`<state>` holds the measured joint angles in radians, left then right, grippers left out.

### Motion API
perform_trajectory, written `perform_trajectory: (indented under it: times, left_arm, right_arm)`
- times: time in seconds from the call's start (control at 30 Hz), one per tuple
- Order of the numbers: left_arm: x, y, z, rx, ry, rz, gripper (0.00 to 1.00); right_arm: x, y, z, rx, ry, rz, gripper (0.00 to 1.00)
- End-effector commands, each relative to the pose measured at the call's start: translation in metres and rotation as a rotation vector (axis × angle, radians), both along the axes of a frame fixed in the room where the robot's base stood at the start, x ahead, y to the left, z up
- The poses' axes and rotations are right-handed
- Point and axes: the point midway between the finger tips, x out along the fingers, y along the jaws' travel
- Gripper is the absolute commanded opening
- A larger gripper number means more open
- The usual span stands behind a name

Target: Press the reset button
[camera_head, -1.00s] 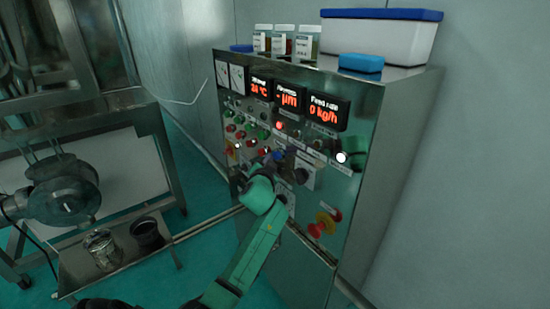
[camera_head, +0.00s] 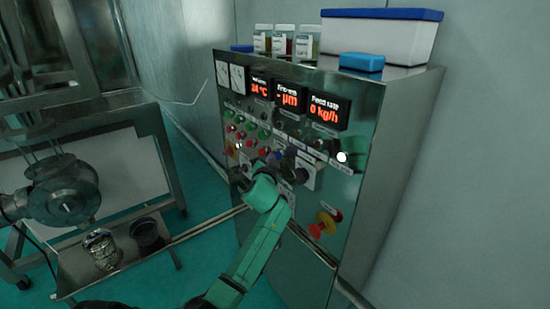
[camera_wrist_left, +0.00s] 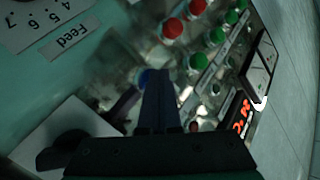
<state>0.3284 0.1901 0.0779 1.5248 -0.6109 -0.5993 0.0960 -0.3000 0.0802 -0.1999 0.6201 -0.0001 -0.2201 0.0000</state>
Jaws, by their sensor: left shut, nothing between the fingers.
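The control cabinet's front panel (camera_head: 262,218) carries rows of small coloured buttons. A blue button (camera_head: 278,155) sits in the lower part of the button area. It also shows in the left wrist view (camera_wrist_left: 147,76), right by the tips of my left gripper. No label on it can be read as reset. My left gripper (camera_head: 268,165) is at the panel among the lower buttons, with fingers shut and empty. In the left wrist view the dark fingers (camera_wrist_left: 160,82) point at the panel beside the blue button. Whether they touch it cannot be told. My right gripper is out of view.
A red emergency stop knob (camera_head: 315,230) on a yellow base juts out at lower right. A black rotary knob (camera_head: 299,172) is close right of my gripper. Red and green buttons (camera_wrist_left: 172,28) show ahead. Jars and a white box (camera_head: 378,40) stand on the cabinet.

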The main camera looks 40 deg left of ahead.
Motion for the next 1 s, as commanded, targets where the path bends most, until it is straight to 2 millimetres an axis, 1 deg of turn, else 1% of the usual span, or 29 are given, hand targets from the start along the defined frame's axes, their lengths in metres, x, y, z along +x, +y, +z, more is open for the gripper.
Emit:
perform_trajectory:
  times: [0.37,0.67,1.0]
  left_arm:
    - [0.0,0.0,0.002,0.0,-0.003,-0.002,0.0]
    - [-0.016,0.004,0.002,0.001,-0.001,-0.001,0.0]
    - [-0.019,0.005,0.001,0.0,-0.001,-0.001,0.0]
  right_arm:
    - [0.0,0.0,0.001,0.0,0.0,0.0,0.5]
    - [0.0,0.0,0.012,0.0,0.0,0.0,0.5]
    - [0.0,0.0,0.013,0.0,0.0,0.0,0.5]
